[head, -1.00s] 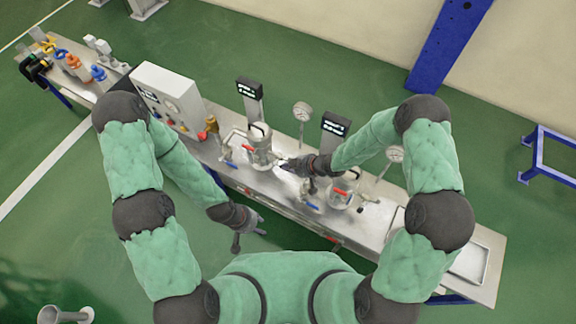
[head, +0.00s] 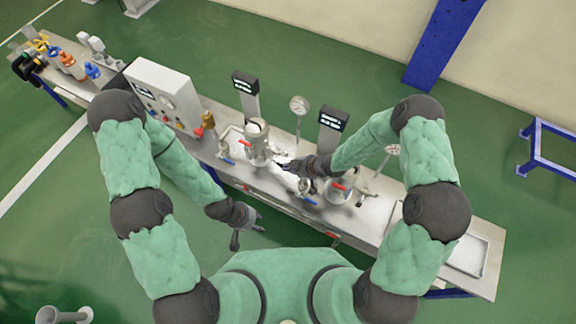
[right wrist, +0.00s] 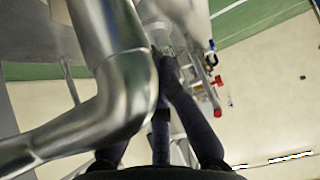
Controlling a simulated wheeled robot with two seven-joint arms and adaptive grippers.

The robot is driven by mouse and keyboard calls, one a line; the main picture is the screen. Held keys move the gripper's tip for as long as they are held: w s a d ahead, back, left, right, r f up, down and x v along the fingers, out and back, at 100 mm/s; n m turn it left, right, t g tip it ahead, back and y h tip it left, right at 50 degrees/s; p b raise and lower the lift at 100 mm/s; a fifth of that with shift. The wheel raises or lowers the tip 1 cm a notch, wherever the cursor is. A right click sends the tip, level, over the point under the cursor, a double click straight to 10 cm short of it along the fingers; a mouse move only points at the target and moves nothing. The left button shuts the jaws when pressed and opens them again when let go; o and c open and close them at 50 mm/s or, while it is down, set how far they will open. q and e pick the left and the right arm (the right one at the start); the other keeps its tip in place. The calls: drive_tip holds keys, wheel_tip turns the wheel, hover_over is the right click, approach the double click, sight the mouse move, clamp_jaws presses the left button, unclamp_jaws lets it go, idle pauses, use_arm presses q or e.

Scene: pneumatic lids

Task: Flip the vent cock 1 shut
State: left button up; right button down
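The first lidded metal vessel (head: 257,146) stands on the bench with a red lever (head: 245,145) and a blue lever (head: 229,161) at its left side. I cannot tell which small lever is vent cock 1. My right gripper (head: 281,164) is just right of this vessel, low over the bench. In the right wrist view its dark fingers (right wrist: 164,58) converge and look shut, close beside a large bent metal pipe (right wrist: 125,85); nothing is clearly held. My left gripper (head: 250,230) is in front of the bench edge, fingers spread and empty.
A second vessel (head: 338,190) with a red handle stands to the right, close to my right forearm. Gauges (head: 299,105) and displays (head: 333,119) rise behind. A control box (head: 163,93) stands at left, and an empty tray (head: 466,252) lies at right.

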drive_tip(key=shift+f, duration=0.2)
idle(0.5)
drive_tip(key=v, duration=1.2)
